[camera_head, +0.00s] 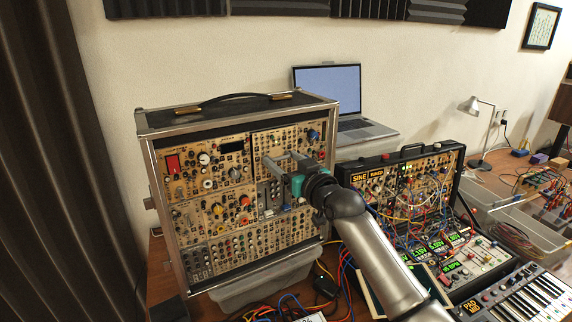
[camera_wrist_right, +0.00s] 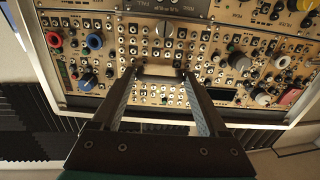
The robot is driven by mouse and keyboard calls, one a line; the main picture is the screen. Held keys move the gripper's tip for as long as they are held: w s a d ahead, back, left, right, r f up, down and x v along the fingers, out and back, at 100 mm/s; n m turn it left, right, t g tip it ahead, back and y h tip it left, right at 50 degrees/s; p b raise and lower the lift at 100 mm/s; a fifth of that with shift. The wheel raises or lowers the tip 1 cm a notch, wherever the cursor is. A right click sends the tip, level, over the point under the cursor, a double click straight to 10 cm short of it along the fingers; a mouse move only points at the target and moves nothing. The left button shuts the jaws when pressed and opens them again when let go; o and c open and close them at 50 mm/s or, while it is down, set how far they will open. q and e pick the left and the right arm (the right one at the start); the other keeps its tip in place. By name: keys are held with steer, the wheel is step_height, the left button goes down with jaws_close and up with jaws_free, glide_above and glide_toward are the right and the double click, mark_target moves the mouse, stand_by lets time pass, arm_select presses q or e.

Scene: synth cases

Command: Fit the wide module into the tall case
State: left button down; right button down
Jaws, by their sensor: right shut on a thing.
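The tall case (camera_head: 145,163) stands upright on the left of the desk, its open front packed with tan and grey modules. My right gripper (camera_head: 277,161) reaches in from the lower right to the right half of the case front. Its fingers are shut on a tan module, seemingly the wide module (camera_wrist_right: 155,88), which lies against the case front among other modules. The wrist view shows the case upside down, with the two fingertips (camera_wrist_right: 160,72) at the module's edges. I cannot tell whether its panel is flush. My left gripper is out of view.
A smaller case with many patch cables (camera_head: 405,190) stands right of the tall case, near my right arm. A laptop (camera_head: 330,95) is behind. A grey bin (camera_head: 255,287) sits beneath the tall case. A keyboard (camera_head: 525,295) and loose cables crowd the front.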

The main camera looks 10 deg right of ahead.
steer(key=shift+w+a+b, duration=0.2)
steer(key=shift+w+b, duration=0.2)
steer(key=shift+w, duration=0.2)
steer(key=shift+c, duration=0.6)
jaws_free()
steer(key=shift+r, duration=0.1)
steer(key=shift+o, duration=0.6)
steer(key=shift+s, duration=0.15)
steer(key=v, duration=1.5)
